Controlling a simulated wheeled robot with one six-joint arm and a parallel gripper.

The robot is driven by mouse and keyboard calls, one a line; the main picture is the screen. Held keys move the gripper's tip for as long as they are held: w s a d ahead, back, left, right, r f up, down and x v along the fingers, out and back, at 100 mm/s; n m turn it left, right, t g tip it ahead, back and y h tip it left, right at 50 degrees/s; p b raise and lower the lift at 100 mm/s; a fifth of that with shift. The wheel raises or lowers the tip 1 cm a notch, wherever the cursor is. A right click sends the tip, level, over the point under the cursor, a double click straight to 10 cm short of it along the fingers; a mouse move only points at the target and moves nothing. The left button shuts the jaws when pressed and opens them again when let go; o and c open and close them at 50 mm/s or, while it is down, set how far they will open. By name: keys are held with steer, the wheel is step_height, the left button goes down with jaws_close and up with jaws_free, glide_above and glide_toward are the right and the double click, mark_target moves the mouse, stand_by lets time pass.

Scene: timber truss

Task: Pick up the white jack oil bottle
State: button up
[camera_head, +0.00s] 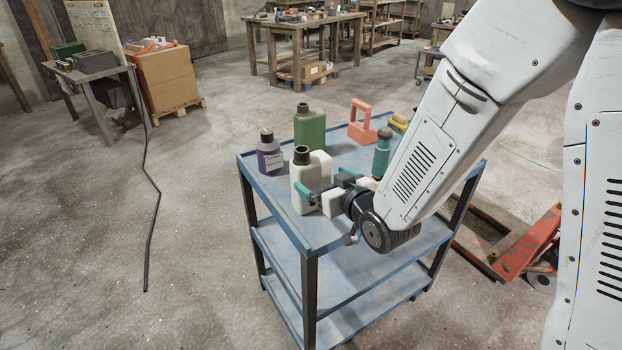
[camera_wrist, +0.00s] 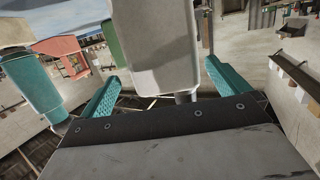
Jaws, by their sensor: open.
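The white jack oil bottle (camera_head: 301,178) with a black cap stands upright on the blue cart's top shelf, near its left front side. My gripper (camera_head: 325,182) is level with the bottle, just to its right, with its teal fingers apart. In the wrist view, the white bottle (camera_wrist: 157,45) is large in front of my open gripper (camera_wrist: 160,77), lined up between the two teal fingers. No finger is clearly seen pressing on it. Part of the bottle's lower side is hidden by a finger in the head view.
The blue cart (camera_head: 330,235) also carries a purple bottle (camera_head: 269,158) close to the white one, a green canister (camera_head: 310,130) behind, an orange-pink handled object (camera_head: 362,122) and a teal bottle (camera_head: 381,152) near my arm. A red pallet jack (camera_head: 527,245) stands at right.

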steer(key=x, duration=0.7)
steer(key=shift+w+a+r, duration=0.15)
steer(key=shift+w+a, duration=0.05)
steer(key=shift+a, duration=0.2)
steer(key=c, duration=1.1)
steer(key=shift+r, duration=0.2)
